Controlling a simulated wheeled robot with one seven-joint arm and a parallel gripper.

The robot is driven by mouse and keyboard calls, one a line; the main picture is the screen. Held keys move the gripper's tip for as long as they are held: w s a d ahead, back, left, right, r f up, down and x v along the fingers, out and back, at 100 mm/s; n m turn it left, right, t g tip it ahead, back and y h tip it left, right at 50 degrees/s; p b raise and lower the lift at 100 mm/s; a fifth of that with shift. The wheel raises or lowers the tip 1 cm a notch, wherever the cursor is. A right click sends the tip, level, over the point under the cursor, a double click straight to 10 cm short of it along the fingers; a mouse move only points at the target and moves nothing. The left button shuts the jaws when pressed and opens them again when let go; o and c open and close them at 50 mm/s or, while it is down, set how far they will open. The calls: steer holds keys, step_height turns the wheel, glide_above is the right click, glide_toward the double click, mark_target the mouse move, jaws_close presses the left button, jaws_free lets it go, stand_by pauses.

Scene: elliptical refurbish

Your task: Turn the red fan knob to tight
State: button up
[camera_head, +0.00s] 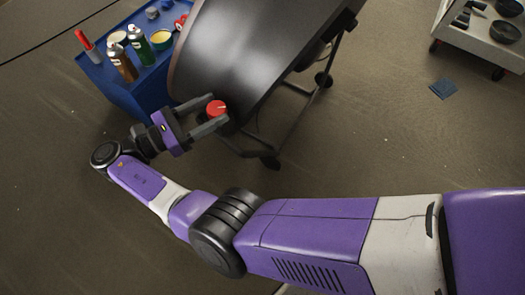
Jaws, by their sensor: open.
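The red fan knob (216,108) is a small round knob with a pale pointer mark, on the lower left part of the large dark elliptical machine (262,45). My gripper (215,113) is open, with one grey finger on the upper left side of the knob and the other on its lower right side. The knob shows between the two fingertips. I cannot tell whether either finger touches it. The knob's far side and its mount are partly hidden.
A blue cart (122,88) with spray cans, tins and a red-capped marker stands close to the left of the machine. The machine's wheeled stand (292,135) reaches down to the floor. A white shelf cart (477,42) is at the upper right, near a blue cloth (443,89).

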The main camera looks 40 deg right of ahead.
steer(key=shift+s+r+n+t+p, duration=0.1)
steer(key=shift+n+t+p, duration=0.35)
steer(key=shift+t+p, duration=0.35)
steer(key=shift+s+r+n+t+p, duration=0.1)
steer(key=shift+n+t+p, duration=0.45)
steer(key=shift+p, duration=0.4)
